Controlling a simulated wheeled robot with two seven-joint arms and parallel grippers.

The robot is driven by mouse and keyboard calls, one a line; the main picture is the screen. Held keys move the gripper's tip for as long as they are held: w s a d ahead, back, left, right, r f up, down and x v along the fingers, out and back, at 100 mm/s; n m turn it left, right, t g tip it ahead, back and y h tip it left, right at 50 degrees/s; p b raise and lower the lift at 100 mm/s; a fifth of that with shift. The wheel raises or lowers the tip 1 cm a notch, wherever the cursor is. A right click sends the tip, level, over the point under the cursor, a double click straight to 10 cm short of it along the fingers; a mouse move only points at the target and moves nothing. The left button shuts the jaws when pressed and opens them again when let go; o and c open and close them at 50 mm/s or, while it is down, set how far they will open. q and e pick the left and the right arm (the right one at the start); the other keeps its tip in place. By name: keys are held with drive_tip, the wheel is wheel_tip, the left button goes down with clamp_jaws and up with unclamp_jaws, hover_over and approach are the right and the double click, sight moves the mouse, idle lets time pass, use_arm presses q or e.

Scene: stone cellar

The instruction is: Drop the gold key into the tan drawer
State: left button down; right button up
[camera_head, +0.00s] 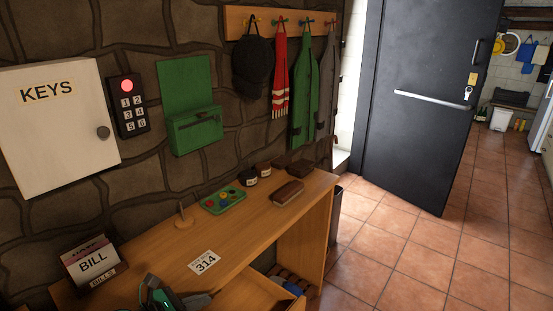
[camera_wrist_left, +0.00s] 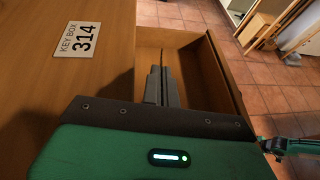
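The tan drawer (camera_head: 254,292) is pulled open from the desk, at the bottom of the head view. In the left wrist view its open inside and side wall (camera_wrist_left: 226,78) show. My left gripper (camera_wrist_left: 161,70) is over the drawer opening with its fingers close together. A thin brownish sliver, seen edge-on, sticks out between the fingertips and appears to be the gold key (camera_wrist_left: 161,55). In the head view my left gripper (camera_head: 198,301) is low, beside the number card. A green and dark part at the right of the left wrist view looks like my right gripper (camera_wrist_left: 277,147).
The desk top (camera_head: 255,225) holds a 314 card (camera_head: 205,262), a bill box (camera_head: 92,262), a spike (camera_head: 183,215), a green tray (camera_head: 222,201), jars and a brown case (camera_head: 287,193). A key cabinet (camera_head: 60,130) hangs on the wall. Open tiled floor lies right.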

use_arm(q)
drive_tip(key=c, duration=2.1)
unclamp_jaws()
drive_tip(key=shift+c, duration=0.2)
drive_tip(key=o, duration=0.5)
